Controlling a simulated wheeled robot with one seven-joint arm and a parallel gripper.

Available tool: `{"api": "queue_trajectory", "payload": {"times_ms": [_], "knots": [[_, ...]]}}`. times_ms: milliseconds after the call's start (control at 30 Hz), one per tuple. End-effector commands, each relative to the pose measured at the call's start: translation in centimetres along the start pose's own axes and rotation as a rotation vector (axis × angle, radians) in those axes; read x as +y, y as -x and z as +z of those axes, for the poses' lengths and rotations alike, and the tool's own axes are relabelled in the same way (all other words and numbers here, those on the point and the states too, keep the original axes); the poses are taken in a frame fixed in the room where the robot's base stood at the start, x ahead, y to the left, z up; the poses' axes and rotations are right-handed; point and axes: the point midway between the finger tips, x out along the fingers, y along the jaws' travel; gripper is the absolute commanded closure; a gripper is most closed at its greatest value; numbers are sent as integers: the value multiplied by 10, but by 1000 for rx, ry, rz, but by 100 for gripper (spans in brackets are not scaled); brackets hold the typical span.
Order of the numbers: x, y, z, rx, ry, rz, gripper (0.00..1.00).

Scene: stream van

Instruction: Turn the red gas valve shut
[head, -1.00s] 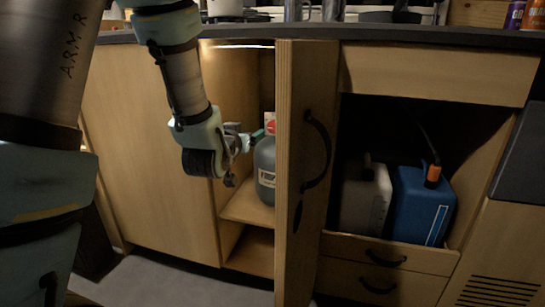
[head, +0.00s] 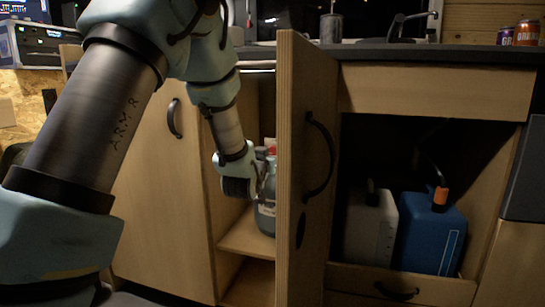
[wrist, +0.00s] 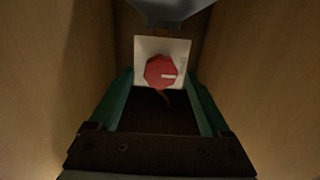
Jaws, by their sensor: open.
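The red valve knob (wrist: 160,71) sits on a white square plate (wrist: 179,47) in the wrist view, with a pale mark on its face. My gripper (wrist: 160,88) is open and empty, with one teal finger on each side below the knob. The knob appears beyond the fingertips, and I cannot tell whether they touch it. In the head view my gripper (head: 262,180) is inside the open cupboard beside a grey bottle (head: 265,217). Only a bit of red shows behind there, and the fingertips are hard to make out.
The open cupboard door (head: 300,170) stands close to the right of my gripper. Wooden walls flank it in the wrist view, and a grey-blue shape (wrist: 170,8) hangs at the top. A blue canister (head: 430,240) and a pale canister (head: 368,230) stand in the right compartment.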

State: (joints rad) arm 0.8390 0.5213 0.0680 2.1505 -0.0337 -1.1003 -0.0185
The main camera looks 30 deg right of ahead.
Motion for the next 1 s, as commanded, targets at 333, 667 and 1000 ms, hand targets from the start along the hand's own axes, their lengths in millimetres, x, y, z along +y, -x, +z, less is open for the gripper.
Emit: {"api": "queue_trajectory", "payload": {"times_ms": [333, 667, 1000], "knots": [[0, -8, 0, -1, 0, 0, 19], [0, -8, 0, -1, 0, 0, 49], [0, -8, 0, -1, 0, 0, 87]]}}
